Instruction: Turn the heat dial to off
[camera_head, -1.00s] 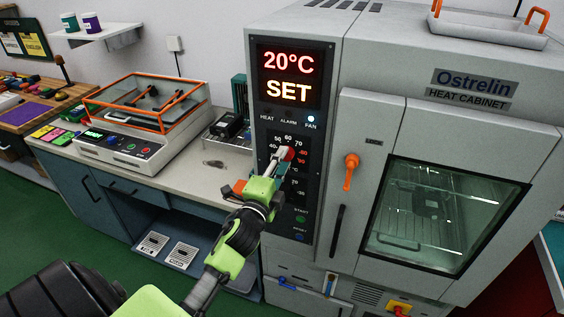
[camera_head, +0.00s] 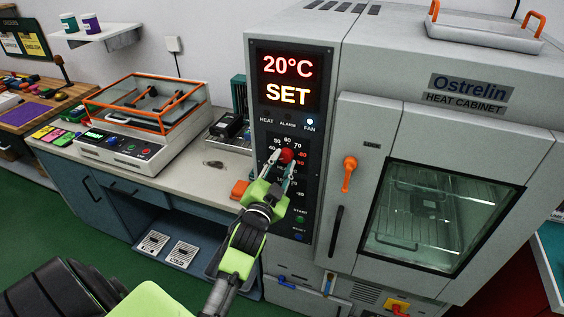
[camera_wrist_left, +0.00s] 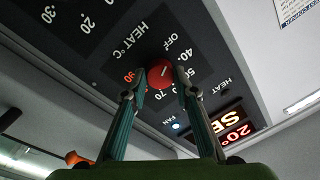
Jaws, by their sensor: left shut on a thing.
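The round red heat dial (camera_head: 286,155) sits on the dark control panel of the heat cabinet, in a ring of printed numbers. It also shows in the left wrist view (camera_wrist_left: 160,74), with a pale mark on its face that looks turned towards the OFF and 40 side; the exact setting is hard to tell. My left gripper (camera_head: 284,161) is shut on the dial, one finger on each side of it. The display (camera_head: 287,79) above reads 20°C and SET. My right gripper is in neither view.
The fan lamp (camera_head: 310,122) is lit. An orange door handle (camera_head: 348,174) stands out right of the panel. A bench with an orange-framed machine (camera_head: 140,110) is to the left. An orange-handled tray (camera_head: 485,27) lies on top of the cabinet.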

